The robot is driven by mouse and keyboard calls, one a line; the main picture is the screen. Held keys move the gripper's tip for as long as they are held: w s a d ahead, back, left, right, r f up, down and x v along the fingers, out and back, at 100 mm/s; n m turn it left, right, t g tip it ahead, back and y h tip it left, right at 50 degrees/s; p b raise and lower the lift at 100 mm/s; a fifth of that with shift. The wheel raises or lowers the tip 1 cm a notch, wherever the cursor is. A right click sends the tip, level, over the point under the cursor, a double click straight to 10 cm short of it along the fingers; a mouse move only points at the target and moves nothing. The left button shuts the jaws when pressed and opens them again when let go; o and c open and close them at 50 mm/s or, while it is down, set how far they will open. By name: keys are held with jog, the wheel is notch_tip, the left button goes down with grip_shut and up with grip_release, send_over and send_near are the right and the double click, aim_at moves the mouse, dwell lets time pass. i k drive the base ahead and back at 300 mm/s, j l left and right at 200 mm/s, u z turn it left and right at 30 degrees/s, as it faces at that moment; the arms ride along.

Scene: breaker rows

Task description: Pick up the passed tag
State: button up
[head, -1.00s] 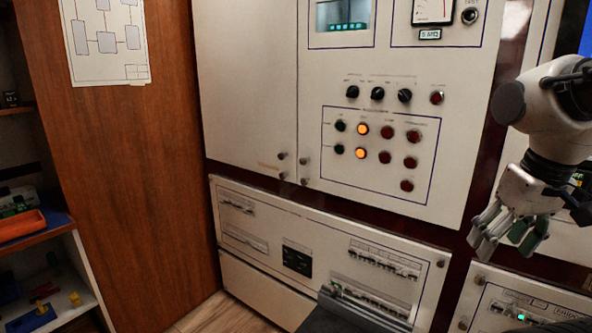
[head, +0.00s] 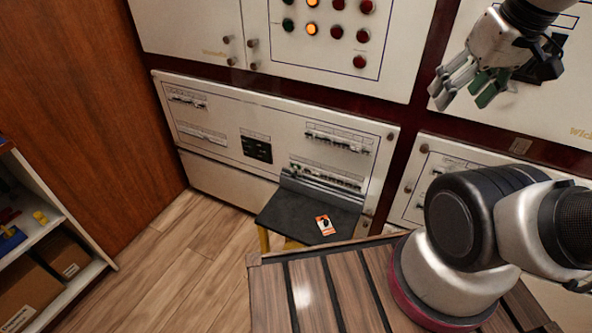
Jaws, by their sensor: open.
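A small orange and white tag (head: 325,225) with a dark mark lies flat on a dark grey shelf (head: 283,212) in front of the lower breaker panel. The print on it is too small to read, so I cannot tell whether it is the passed tag. My gripper (head: 470,98) is open and empty at the upper right. It is well above the tag and to its right, apart from everything.
The breaker panel (head: 222,128) with rows of switches stands behind the shelf. A side rack (head: 45,235) with boxes stands at the left. Wooden floor (head: 165,255) is clear between them. My own arm and slatted deck fill the lower right.

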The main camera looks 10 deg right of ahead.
aim_at(296, 172)
jog(key=z, duration=2.25)
jog(key=i+u, duration=0.3)
jog(key=i+l+u, duration=0.15)
jog(key=u, duration=0.15)
jog(key=i+u, duration=0.1)
jog(key=u, duration=2.7)
